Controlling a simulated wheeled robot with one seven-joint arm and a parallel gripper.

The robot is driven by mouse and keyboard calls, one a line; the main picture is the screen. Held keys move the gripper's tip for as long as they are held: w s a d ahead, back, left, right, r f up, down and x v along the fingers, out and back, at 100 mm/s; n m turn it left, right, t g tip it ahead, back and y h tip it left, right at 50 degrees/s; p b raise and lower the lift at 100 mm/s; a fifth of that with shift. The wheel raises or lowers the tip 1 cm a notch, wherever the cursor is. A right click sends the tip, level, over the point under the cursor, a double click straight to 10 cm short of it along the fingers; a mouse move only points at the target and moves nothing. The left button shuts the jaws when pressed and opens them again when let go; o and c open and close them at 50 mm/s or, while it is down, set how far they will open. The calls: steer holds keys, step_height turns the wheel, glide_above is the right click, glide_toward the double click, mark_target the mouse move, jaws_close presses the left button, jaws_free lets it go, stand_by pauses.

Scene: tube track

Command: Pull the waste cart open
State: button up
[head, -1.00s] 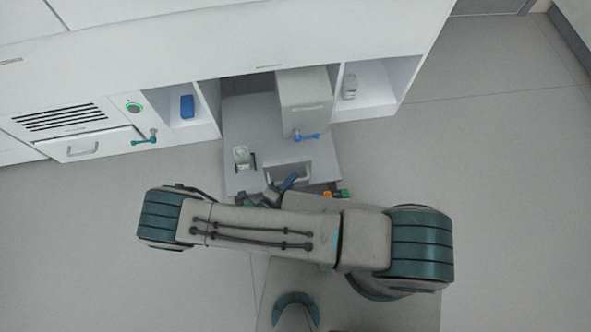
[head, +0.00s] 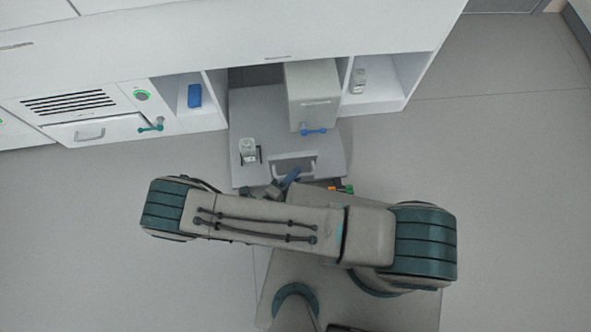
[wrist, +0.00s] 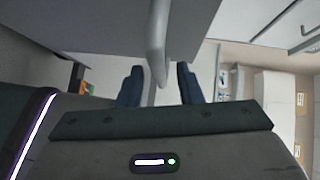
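The waste cart (head: 262,108) is a grey flat-topped cart standing out from the bay under the white counter. Its pale bar handle (head: 293,168) is at the front edge, nearest me. In the wrist view the handle (wrist: 157,45) is in line with the gap between my fingers; I cannot tell how deep it sits. My gripper (wrist: 160,82) has its two dark blue fingers apart, with no finger seen pressing on the bar. In the head view my gripper (head: 288,180) is just in front of the handle, partly hidden by my arm.
A grey box with a blue latch (head: 313,95) and a small clear container (head: 247,150) are on the cart. Open shelves flank the bay, with a blue item (head: 194,96) and a jar (head: 358,80). A vented drawer unit (head: 95,130) is left. The floor either side is clear.

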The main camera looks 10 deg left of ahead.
steer(key=p+v, duration=0.1)
steer(key=v, duration=1.1)
steer(key=shift+s+a, duration=0.15)
steer(key=shift+s, duration=0.25)
steer(key=shift+r, duration=0.1)
